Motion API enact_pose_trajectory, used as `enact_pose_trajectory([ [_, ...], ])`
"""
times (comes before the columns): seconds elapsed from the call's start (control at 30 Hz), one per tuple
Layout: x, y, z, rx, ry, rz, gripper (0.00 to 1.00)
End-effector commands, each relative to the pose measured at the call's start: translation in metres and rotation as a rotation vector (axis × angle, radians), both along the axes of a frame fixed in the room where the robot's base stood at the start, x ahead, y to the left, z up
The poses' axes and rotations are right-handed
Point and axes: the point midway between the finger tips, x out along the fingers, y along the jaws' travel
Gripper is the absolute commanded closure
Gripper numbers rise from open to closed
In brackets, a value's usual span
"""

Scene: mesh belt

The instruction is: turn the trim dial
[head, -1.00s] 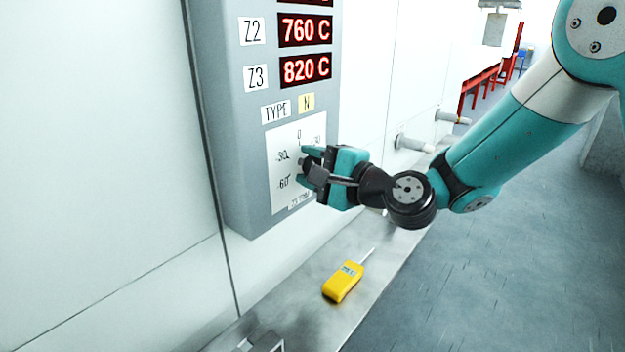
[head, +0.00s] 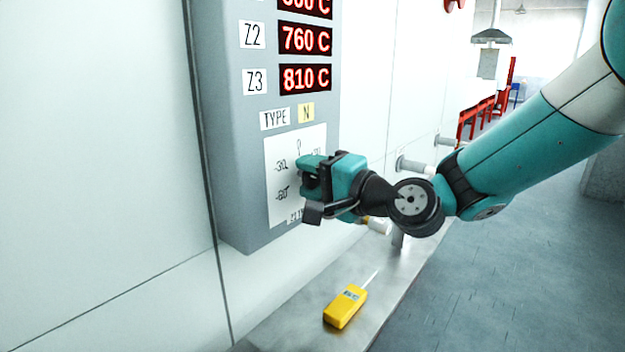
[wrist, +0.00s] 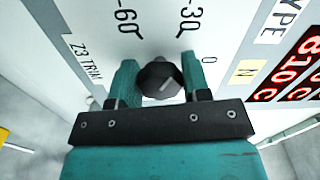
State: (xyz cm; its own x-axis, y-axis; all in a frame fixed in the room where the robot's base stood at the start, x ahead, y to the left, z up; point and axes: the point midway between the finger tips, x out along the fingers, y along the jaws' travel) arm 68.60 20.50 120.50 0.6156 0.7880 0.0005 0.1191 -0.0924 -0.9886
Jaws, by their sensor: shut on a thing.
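The trim dial (wrist: 160,82) is a dark knob with a pale pointer line, on a white scale plate (head: 283,157) marked 0, -30 and -60. The plate carries a "Z3 TRIM" label (wrist: 86,62). My gripper (wrist: 158,75) is shut on the dial, one teal finger on each side of it in the wrist view. In the head view my gripper (head: 308,180) covers the dial and part of the scale. In the wrist view the pointer line slants toward the upper right, on the -30 side. The Z3 display (head: 305,78) reads 810 C.
The dial is on a grey control box (head: 235,190) on a white wall. A yellow handheld meter (head: 345,307) with a thin probe lies on the metal ledge (head: 290,318) below. Pipe stubs (head: 414,165) stick out of the wall at right. The floor at right is clear.

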Motion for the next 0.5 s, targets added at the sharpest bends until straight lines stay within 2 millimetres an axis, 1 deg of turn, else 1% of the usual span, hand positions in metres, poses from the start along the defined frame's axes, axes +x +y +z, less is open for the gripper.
enact_pose_trajectory([
  [0.2,-0.0014,0.0007,-0.0024,-0.003,0.007,0.004,0.80],
  [0.23,-0.0014,0.0007,-0.0024,-0.003,0.007,0.004,0.54],
  [0.33,-0.0012,0.0006,-0.0020,-0.002,0.007,0.003,0.31],
  [0.5,-0.0006,0.0001,-0.0011,-0.001,0.004,0.002,0.31],
])
